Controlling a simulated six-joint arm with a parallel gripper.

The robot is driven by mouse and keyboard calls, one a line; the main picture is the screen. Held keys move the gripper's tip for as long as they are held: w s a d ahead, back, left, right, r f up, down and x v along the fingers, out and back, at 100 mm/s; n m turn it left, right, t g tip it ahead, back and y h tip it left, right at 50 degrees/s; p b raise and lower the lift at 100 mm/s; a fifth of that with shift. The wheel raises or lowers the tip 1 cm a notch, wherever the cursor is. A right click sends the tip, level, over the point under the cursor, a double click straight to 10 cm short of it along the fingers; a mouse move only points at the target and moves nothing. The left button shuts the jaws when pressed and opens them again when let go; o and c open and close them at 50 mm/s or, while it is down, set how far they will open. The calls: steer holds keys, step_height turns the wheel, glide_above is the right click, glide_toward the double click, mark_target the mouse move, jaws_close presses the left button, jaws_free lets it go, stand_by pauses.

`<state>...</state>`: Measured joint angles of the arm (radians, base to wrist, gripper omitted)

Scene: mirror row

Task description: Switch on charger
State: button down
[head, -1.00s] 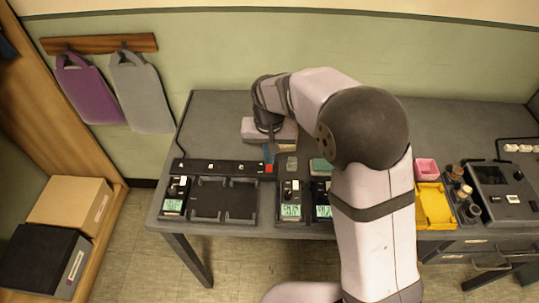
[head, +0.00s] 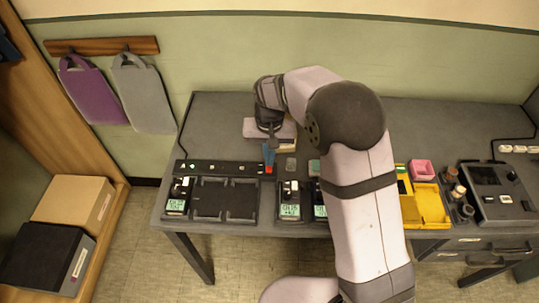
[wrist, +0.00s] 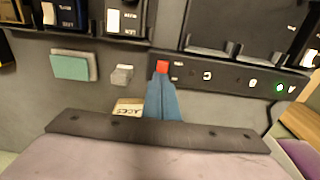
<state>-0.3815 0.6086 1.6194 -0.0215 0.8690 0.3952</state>
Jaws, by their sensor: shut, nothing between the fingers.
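The charger strip is a long black bar (head: 222,168) along the table, with a red switch (head: 268,170) at its right end and small lights along its top. In the wrist view the red switch (wrist: 162,66) sits right at the tips of my gripper (wrist: 160,76). Its blue fingers are shut together with nothing between them; whether they touch the switch cannot be told. A green light (wrist: 280,87) glows at the strip's far end in the wrist view. In the head view my gripper (head: 269,160) points down beside the switch.
A black tray with empty bays (head: 225,198) lies in front of the strip, between devices with lit displays (head: 177,205) (head: 290,210). A yellow tray (head: 432,206) and a pink box (head: 421,169) stand right of my arm. A small grey block (wrist: 122,74) lies near the fingers.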

mark_target(269, 169)
steer(key=shift+s+d+f, duration=0.1)
steer(key=shift+s+f, duration=0.3)
steer(key=shift+s, duration=0.7)
steer(key=r+p, duration=0.1)
steer(key=r, duration=0.1)
steer(key=r+p, duration=0.1)
steer(key=p, duration=0.1)
steer(key=r+p, duration=0.2)
steer(key=shift+w+r, duration=0.25)
steer(key=shift+r, duration=0.05)
step_height(269, 169, up, 9)
steer(key=b, duration=0.2)
steer(key=shift+s+b, duration=0.2)
steer(key=shift+b, duration=0.15)
